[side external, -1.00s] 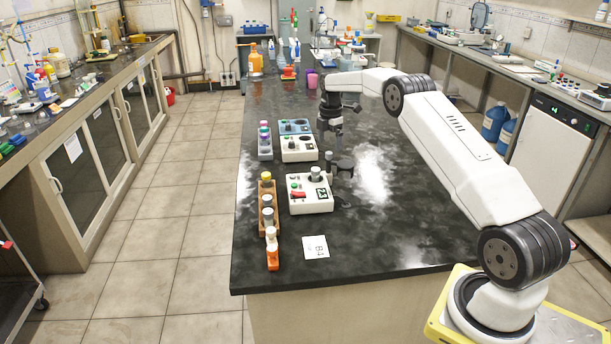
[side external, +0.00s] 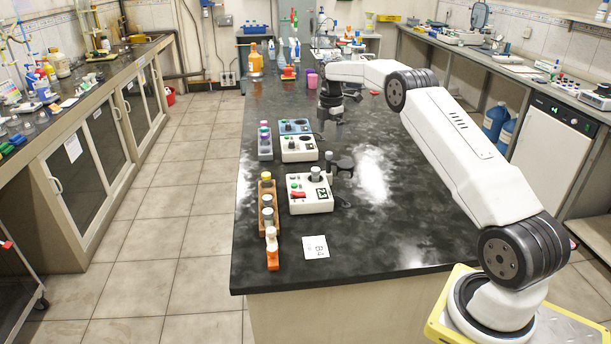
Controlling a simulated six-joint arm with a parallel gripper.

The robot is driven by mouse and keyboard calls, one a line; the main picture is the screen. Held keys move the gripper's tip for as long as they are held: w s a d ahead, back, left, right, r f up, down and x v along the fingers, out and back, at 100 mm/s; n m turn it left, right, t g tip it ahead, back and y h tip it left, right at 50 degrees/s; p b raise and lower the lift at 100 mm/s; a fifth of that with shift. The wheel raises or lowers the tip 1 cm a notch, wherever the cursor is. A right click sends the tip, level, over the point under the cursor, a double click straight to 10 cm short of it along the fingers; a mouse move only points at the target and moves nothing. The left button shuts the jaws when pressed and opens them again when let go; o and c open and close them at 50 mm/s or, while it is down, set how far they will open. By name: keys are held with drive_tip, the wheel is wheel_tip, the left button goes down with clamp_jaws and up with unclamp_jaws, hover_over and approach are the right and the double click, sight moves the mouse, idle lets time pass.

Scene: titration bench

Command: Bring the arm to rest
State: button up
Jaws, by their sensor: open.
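My gripper (side external: 331,136) points down over the black bench top (side external: 420,238), to the right of the blue and white instrument boxes. It is open, and I see nothing between its fingers. My white arm reaches from the yellow base at the lower right up and across to the middle of the bench.
A white device with a red switch (side external: 309,205) has a dark stand (side external: 342,165) beside it, just in front of my gripper. A white box (side external: 298,149), a wooden rack of bottles (side external: 268,203) and a paper label (side external: 315,247) lie nearby. The bench's right front is clear.

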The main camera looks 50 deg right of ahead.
drive_tip(key=shift+a, duration=0.15)
drive_tip(key=s+a+r+m+t, duration=0.1)
drive_tip(key=s+a+m, duration=0.25)
drive_tip(key=a, duration=0.65)
drive_tip(key=s+a+m, duration=0.2)
drive_tip(key=a+m, duration=0.2)
drive_tip(key=a, duration=0.6)
drive_tip(key=s+a+f+m, duration=0.1)
drive_tip(key=s+a+m, duration=0.2)
drive_tip(key=s+a, duration=0.3)
drive_tip(key=s+a+f+m+t, duration=0.1)
drive_tip(key=s+a+m, duration=0.3)
drive_tip(key=s, duration=1)
drive_tip(key=a+f, duration=0.1)
drive_tip(key=a, duration=0.2)
drive_tip(key=shift+s+f+t, duration=0.15)
drive_tip(key=shift+f+t, duration=0.05)
drive_tip(key=shift+t, duration=0.1)
